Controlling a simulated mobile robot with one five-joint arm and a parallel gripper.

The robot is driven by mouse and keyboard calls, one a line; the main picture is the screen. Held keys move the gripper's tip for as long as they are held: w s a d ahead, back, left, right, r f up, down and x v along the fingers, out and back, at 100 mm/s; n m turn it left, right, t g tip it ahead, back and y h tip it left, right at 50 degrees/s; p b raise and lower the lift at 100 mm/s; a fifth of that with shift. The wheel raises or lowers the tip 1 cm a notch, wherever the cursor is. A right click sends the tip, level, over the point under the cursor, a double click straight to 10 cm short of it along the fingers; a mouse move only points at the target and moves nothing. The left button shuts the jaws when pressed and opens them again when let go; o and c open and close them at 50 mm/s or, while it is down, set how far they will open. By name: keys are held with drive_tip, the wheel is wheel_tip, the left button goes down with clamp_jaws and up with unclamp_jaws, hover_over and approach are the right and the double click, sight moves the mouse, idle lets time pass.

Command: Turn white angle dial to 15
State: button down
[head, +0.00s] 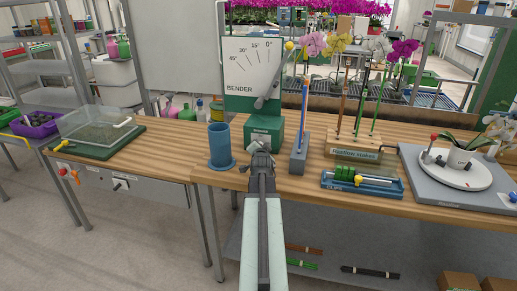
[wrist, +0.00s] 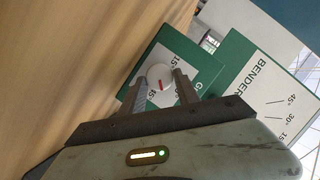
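The white angle dial (wrist: 160,76) is a small round knob with a red mark, on the face of a green box (wrist: 190,62) in the wrist view. Printed degree labels sit around it, partly covered; a "15°" shows near its upper right. My gripper (wrist: 160,82) points at the dial, with one finger on each side; the fingers look apart with the dial between them, and I cannot tell whether they touch it. In the head view my gripper (head: 261,160) is in front of the green box (head: 265,130) and hides the dial.
The BENDER panel (head: 251,65) with a degree scale and lever stands behind the box. A blue cylinder (head: 221,145) stands left, and a blue-grey stand (head: 299,155) with a tall blue rod stands close on the right.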

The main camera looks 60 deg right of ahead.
idle(0.3)
drive_tip(key=n+g+p, duration=0.2)
drive_tip(key=n, duration=0.1)
drive_tip(key=shift+w+a+r, duration=0.1)
drive_tip(key=shift+w+r, duration=0.05)
drive_tip(key=shift+w, duration=0.1)
drive_tip(key=n, duration=0.1)
drive_tip(key=n+g, duration=0.2)
drive_tip(key=shift+w+a+n+h, duration=0.1)
drive_tip(key=shift+w+n+h, duration=0.2)
drive_tip(key=shift+h, duration=0.1)
drive_tip(key=n+g+b, duration=0.1)
drive_tip(key=n, duration=0.1)
drive_tip(key=n+g+h+b, duration=0.1)
drive_tip(key=n+g, duration=0.1)
drive_tip(key=shift+w+a+f, duration=0.1)
drive_tip(key=shift+w+f, duration=0.1)
drive_tip(key=shift+f, duration=0.15)
drive_tip(key=shift+f+n+g+h+b, duration=0.1)
drive_tip(key=shift+n+g+h+b, duration=0.55)
drive_tip(key=shift+n, duration=0.45)
drive_tip(key=shift+w+n+b, duration=0.1)
drive_tip(key=shift+n+b, duration=0.35)
drive_tip(key=shift+n, duration=0.05)
drive_tip(key=shift+g, duration=0.25)
drive_tip(key=c, duration=0.9)
unclamp_jaws()
